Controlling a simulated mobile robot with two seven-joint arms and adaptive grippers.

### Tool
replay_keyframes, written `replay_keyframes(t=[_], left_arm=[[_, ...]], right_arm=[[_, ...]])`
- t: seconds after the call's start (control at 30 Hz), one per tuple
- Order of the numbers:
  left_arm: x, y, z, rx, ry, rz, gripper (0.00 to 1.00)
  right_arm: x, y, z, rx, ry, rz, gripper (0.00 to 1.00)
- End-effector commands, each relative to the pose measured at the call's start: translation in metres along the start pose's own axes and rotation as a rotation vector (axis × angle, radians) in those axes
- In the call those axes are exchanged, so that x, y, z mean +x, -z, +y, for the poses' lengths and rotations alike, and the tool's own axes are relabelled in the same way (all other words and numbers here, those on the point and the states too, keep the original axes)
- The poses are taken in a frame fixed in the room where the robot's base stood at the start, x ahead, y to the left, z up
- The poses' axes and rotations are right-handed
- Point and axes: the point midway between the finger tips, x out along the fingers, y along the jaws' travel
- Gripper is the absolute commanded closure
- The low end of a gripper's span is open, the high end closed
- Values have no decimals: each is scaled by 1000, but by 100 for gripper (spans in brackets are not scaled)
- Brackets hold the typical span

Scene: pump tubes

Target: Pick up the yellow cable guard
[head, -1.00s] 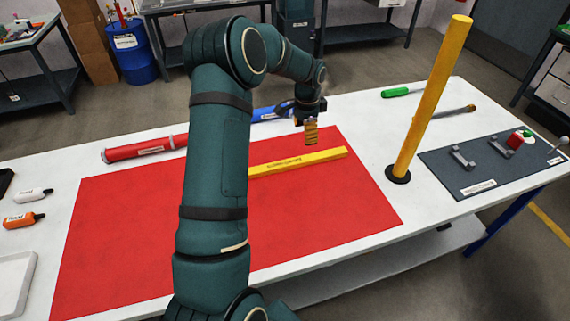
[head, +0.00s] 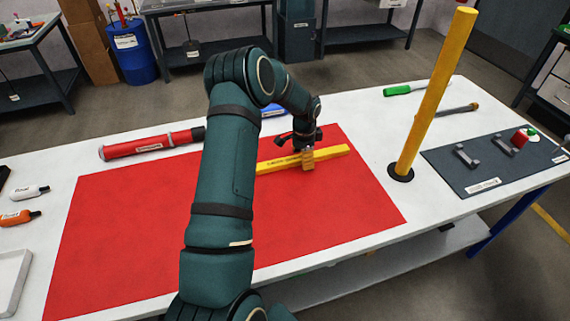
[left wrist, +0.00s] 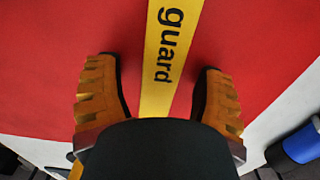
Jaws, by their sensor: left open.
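The yellow cable guard (head: 330,153) is a long flat bar with dark lettering. It lies on the red mat (head: 130,230), and my left arm hides its left end in the head view. My left gripper (head: 308,162) is over the guard, pointing down. In the left wrist view the guard (left wrist: 168,50) runs between the two open fingers, with the word "guard" readable. Red mat shows on both sides, between the guard and each finger. I cannot tell how far the fingertips are above the mat. My right gripper is not in view.
A yellow post (head: 432,95) stands upright at the right. A red tube (head: 140,146) lies behind the mat, and a blue item (head: 272,111) is partly hidden behind my arm. A dark panel (head: 490,175) with handles lies at the right. The front mat is clear.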

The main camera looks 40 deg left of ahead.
Motion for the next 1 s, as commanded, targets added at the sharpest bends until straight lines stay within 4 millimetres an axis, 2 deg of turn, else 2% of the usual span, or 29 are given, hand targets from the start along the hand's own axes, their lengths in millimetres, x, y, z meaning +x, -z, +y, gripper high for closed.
replay_keyframes(t=[0.23,0.43,0.83,1.0], left_arm=[[2,0,0,-1,2,1,30],[2,0,0,-1,2,1,100],[2,0,0,-1,1,1,100],[-14,0,-1,0,4,2,100]], right_arm=[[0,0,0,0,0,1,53],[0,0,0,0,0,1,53],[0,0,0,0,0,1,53],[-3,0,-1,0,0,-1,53]])
